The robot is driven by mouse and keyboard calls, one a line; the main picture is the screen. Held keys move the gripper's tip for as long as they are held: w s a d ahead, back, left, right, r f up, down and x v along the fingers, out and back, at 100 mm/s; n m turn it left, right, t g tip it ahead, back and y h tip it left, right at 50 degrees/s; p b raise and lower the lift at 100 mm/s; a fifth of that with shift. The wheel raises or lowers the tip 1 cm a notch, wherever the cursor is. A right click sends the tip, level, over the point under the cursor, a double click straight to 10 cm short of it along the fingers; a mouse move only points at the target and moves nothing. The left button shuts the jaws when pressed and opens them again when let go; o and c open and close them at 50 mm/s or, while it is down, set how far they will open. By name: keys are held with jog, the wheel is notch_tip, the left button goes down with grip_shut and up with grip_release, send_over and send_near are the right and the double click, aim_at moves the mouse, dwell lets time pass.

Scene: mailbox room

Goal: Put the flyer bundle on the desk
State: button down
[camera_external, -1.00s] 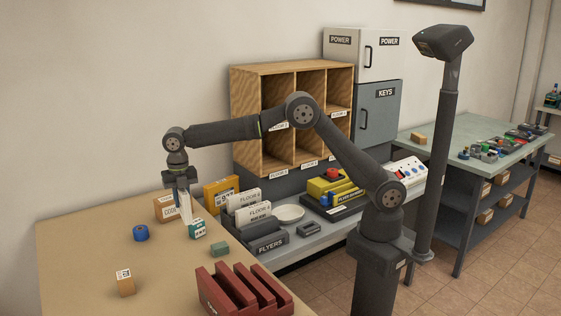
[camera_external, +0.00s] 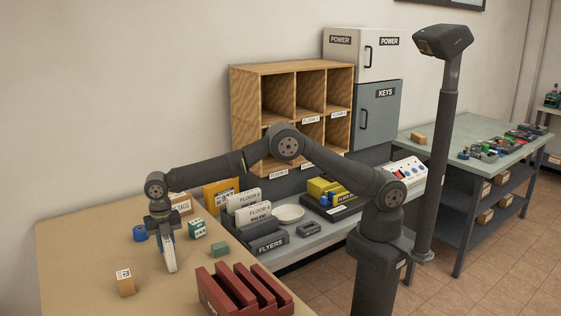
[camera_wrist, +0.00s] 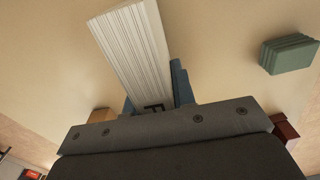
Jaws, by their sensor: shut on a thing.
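The flyer bundle (camera_external: 170,262) is a white stack of thin sheets, held on edge in my gripper (camera_external: 163,235). In the wrist view the bundle (camera_wrist: 132,45) shows its ridged white edges and runs away from the blue fingers (camera_wrist: 178,88). My gripper is shut on it, pointing down over the tan desk (camera_external: 85,250). The bundle's lower end is close to the desk top; I cannot tell whether it touches.
A small brown box (camera_external: 125,283) is left of the bundle, and a blue roll (camera_external: 140,232) is behind it. A green-white box (camera_external: 197,228), a green block (camera_external: 219,249) and a dark red rack (camera_external: 240,290) are to the right. The desk's left part is clear.

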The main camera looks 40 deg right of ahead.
jog(key=shift+f, duration=0.1)
jog(key=shift+f, duration=0.1)
jog(key=c, duration=1.2)
grip_release()
jog(key=shift+f, duration=0.1)
notch_tip(320, 180, up, 17)
jog(key=shift+w+a, duration=0.15)
jog(key=shift+w, duration=0.3)
jog(key=shift+o, duration=0.4)
jog(key=shift+r, duration=0.25)
